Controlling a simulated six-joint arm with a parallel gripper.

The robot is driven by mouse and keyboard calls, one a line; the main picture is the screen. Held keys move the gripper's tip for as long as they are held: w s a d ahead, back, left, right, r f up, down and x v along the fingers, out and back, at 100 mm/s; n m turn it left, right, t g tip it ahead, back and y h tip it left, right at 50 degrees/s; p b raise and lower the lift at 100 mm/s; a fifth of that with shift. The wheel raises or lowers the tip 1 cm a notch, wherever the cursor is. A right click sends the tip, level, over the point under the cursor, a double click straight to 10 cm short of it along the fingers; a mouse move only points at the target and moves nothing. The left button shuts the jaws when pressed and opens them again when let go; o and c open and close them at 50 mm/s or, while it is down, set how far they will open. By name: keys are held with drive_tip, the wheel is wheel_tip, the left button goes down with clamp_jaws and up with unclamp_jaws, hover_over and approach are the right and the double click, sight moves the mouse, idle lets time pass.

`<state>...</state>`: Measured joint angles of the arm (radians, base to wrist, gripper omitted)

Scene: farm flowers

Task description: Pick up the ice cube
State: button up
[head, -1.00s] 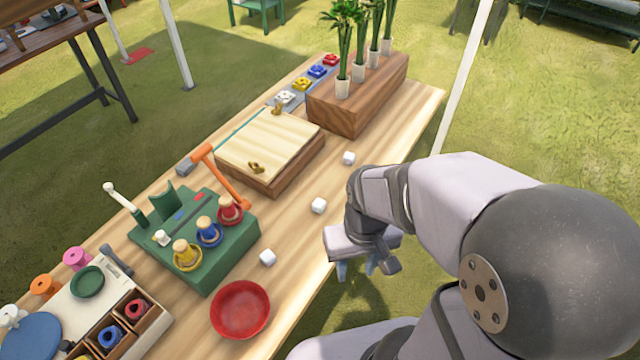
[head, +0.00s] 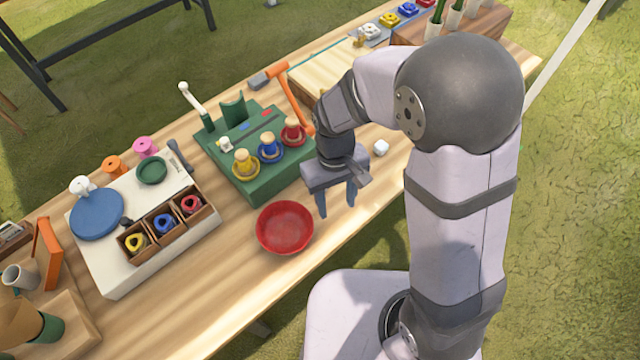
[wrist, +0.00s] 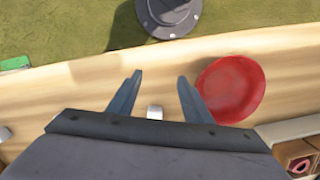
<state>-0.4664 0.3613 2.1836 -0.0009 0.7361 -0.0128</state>
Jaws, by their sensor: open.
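A white ice cube (wrist: 155,112) lies on the table, between the bases of my fingers as seen in the wrist view. My gripper (wrist: 160,77) is open and empty, pointing down above the table; I cannot tell its exact height over the cube. In the head view my gripper (head: 337,207) hides this cube and hangs just right of the red bowl. A second white cube (head: 380,147) lies on the table to the right of the gripper. A white cube also shows at the left edge of the wrist view (wrist: 4,134).
The red bowl (head: 285,236) is close beside my gripper. A green block (head: 262,178) with yellow, blue and red pieces and an orange hammer (head: 290,97) stand behind it. A white tray (head: 105,268) with a wooden box is to the left. Bare table (head: 190,315) lies in front.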

drive_tip(key=shift+n+t+y, duration=0.3)
drive_tip(key=shift+t+y, duration=0.1)
drive_tip(key=shift+t, duration=0.4)
drive_tip(key=w+a+r, duration=0.1)
drive_tip(key=w, duration=0.1)
drive_tip(key=w+a+r, duration=0.1)
drive_tip(key=w, duration=0.2)
drive_tip(key=w+a+r, duration=0.1)
drive_tip(key=w+a, duration=0.1)
drive_tip(key=w, duration=0.1)
drive_tip(key=shift+a+r, duration=0.1)
drive_tip(key=shift+r, duration=0.05)
drive_tip(key=shift+s, duration=0.15)
drive_tip(key=shift+f, duration=0.35)
drive_tip(key=shift+s+f+p, duration=0.2)
drive_tip(key=shift+f+p, duration=0.85)
drive_tip(key=shift+f, duration=2.3)
drive_tip(key=c, duration=1.1)
